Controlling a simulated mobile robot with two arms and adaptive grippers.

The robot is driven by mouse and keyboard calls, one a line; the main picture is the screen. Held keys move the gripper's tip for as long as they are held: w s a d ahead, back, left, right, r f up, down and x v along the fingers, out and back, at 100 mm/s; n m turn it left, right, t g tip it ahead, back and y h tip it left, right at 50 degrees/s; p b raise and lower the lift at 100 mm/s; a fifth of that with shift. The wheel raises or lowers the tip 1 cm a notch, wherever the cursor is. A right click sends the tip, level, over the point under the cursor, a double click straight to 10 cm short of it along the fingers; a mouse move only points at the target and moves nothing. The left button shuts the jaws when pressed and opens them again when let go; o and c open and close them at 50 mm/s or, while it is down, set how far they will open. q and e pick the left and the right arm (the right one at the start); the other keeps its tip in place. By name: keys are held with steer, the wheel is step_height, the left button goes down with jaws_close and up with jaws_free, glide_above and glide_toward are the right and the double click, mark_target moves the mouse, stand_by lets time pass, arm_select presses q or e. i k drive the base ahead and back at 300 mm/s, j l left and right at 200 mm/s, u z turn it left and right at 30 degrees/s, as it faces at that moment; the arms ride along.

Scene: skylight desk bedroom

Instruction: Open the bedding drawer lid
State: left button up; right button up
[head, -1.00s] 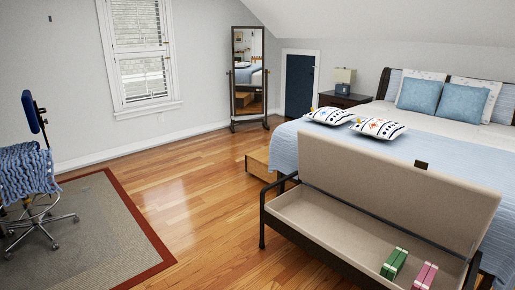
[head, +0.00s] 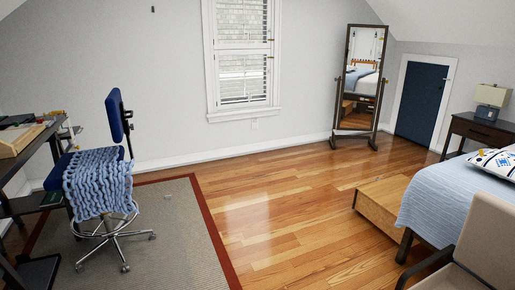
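A low wooden box (head: 372,222), which looks like the bedding drawer, stands out from under the side of the bed (head: 445,200) on the floor. Its flat top looks closed, with no visible gap. The bed hides its far right end. Neither of my grippers is in the head view.
The wood floor (head: 290,225) left of the box is clear. A grey rug (head: 180,235) with a red border holds a blue desk chair (head: 118,120) with a knitted throw beside a desk. A standing mirror (head: 358,80) and a nightstand (head: 475,130) are at the back.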

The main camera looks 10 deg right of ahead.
mark_target(388, 192)
steer(key=i, duration=2.1)
steer(key=i+z, duration=0.1)
steer(key=i, duration=0.4)
steer(key=i+j+z, duration=0.1)
steer(key=i, duration=0.35)
steer(key=i+j+z, duration=0.1)
steer(key=i, duration=0.4)
steer(key=i+j+z, duration=0.1)
steer(key=i, duration=0.35)
steer(key=i+j+z, duration=0.15)
steer(key=i+z, duration=0.25)
steer(key=i+j+z, duration=0.2)
steer(key=z, duration=0.25)
steer(key=i+j+z, duration=0.25)
steer(key=z, duration=0.15)
steer(key=i+j+z, duration=0.15)
steer(key=j+z, duration=0.25)
steer(key=i+j+z, duration=0.1)
steer(key=j+z, duration=0.85)
steer(key=j, duration=0.7)
steer(key=i+j, duration=0.45)
steer(key=i, duration=0.2)
steer(key=i+j, duration=0.45)
steer(key=i, duration=0.2)
steer(key=i+z, duration=0.05)
